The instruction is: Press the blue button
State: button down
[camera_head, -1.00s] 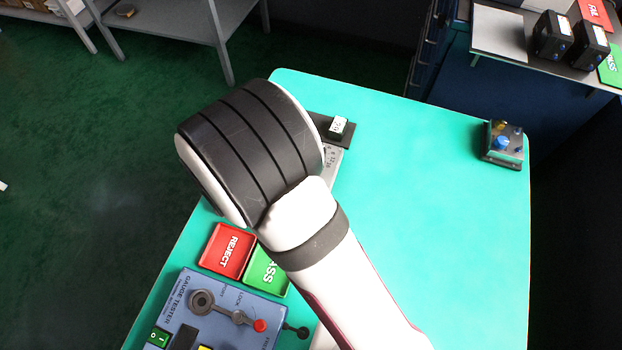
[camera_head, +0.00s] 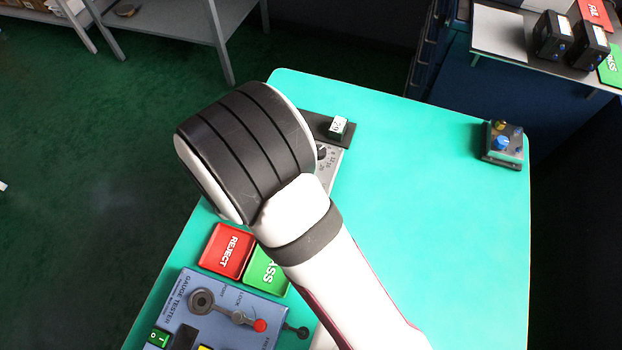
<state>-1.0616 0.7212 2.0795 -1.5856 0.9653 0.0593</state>
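A small grey box (camera_head: 488,158) stands near the right edge of the green table. On its top is a round blue button (camera_head: 502,143), with a yellow part (camera_head: 499,126) behind it and a smaller blue part by its right edge. Nothing touches the blue button. My white and black arm reaches up from the bottom middle over the left part of the table, well left of the box. My gripper does not show; the thick arm section hides whatever lies behind it.
A grey device with a dial (camera_head: 327,160) is partly hidden behind my arm. A red REJECT tray (camera_head: 226,250), a green PASS tray (camera_head: 266,272) and a blue gauge tester (camera_head: 215,325) stand at the lower left. The table (camera_head: 430,220) is clear between arm and box.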

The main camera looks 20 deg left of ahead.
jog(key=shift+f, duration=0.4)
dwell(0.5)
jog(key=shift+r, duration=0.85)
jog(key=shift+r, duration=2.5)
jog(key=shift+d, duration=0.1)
